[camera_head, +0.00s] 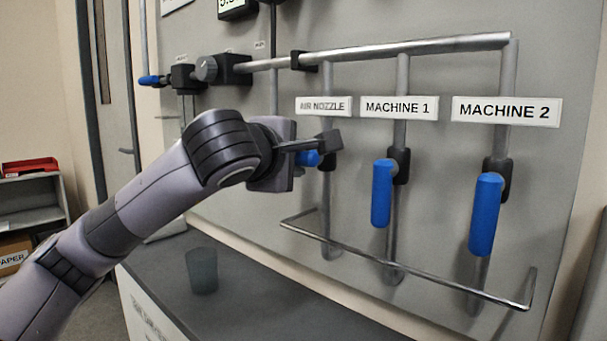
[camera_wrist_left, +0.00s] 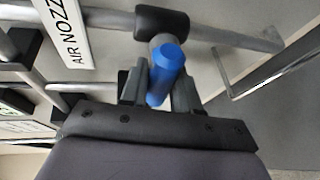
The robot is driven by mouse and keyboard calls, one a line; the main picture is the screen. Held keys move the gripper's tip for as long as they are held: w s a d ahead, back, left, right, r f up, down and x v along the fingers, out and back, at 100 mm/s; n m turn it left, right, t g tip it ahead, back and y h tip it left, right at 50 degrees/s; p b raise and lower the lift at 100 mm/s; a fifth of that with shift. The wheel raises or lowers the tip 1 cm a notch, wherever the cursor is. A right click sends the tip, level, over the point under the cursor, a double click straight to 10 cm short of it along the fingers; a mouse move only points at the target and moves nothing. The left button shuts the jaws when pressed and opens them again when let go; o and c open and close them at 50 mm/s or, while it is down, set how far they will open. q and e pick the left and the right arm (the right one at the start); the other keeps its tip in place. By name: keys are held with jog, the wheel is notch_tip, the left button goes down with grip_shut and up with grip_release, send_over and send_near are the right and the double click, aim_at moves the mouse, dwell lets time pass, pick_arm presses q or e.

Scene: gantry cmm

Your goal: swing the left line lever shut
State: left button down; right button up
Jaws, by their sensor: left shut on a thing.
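The left line lever is a blue handle (camera_head: 308,158) under the AIR NOZZLE label (camera_head: 323,106), partly hidden by my gripper in the head view. Its black valve body (camera_wrist_left: 162,22) sits on the pipe in the left wrist view, and the blue handle (camera_wrist_left: 167,62) sticks out from it between the fingers. The handle does not hang down along its pipe like the other two levers. My left gripper (camera_head: 320,149) is shut on the handle; its fingers also flank it in the wrist view (camera_wrist_left: 161,84). My right gripper is not in view.
The MACHINE 1 lever (camera_head: 381,194) and MACHINE 2 lever (camera_head: 485,214) hang down to the right. A metal guard rail (camera_head: 400,265) juts out below the levers. A grey cup (camera_head: 202,271) stands on the dark bench (camera_head: 250,295). A header pipe (camera_head: 400,48) runs above.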

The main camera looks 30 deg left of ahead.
pick_arm(q)
jog(key=shift+r+m, duration=0.1)
jog(key=shift+m, duration=0.3)
jog(key=shift+r, duration=0.1)
jog(key=c, duration=0.9)
grip_release()
jog(key=v, duration=0.7)
jog(key=shift+b, duration=0.4)
